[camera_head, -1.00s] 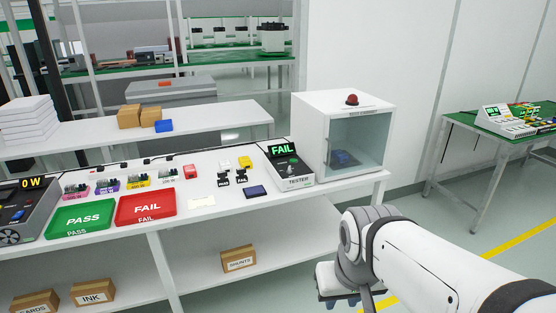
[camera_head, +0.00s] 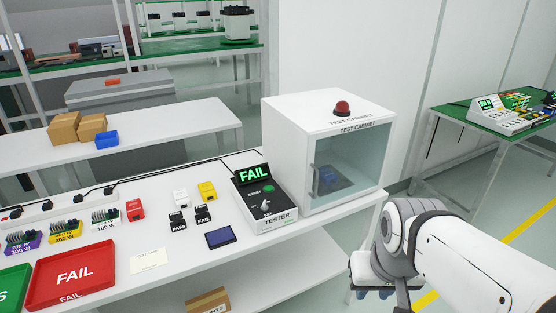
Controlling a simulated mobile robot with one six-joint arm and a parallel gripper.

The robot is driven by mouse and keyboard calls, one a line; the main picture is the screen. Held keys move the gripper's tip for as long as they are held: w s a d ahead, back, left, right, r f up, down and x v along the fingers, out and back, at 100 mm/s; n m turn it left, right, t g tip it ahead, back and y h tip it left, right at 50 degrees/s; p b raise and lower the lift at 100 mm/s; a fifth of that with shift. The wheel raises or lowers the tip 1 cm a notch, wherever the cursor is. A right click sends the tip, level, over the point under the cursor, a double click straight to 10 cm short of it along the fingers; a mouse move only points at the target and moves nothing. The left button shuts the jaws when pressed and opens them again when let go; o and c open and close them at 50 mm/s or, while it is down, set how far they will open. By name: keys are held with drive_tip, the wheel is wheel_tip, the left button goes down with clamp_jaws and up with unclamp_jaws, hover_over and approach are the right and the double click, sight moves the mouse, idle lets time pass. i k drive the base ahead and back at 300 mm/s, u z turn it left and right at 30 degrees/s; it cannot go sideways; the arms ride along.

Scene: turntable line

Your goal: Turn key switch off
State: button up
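The tester (camera_head: 264,202) stands on the white bench just left of the test cabinet. Its display (camera_head: 253,175) reads FAIL in green. A green button (camera_head: 268,188) marked START sits below the display. A light-coloured knob (camera_head: 265,206), which looks like the key switch, sits lower on the panel; its exact setting is too small to tell. My gripper (camera_head: 376,293) is at the lower right, in front of the bench and apart from the tester. It is partly hidden by my wrist, and its fingers show only as small tips, so its opening cannot be made out.
The test cabinet (camera_head: 293,120), with a red dome (camera_head: 342,108) on top and a glass door, stands right of the tester. A blue-screened device (camera_head: 218,238), stamps and a red FAIL tray (camera_head: 72,274) lie to the left.

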sight(264, 207)
drive_tip(key=u, duration=0.25)
drive_tip(key=i, duration=1.25)
drive_tip(key=u, duration=0.2)
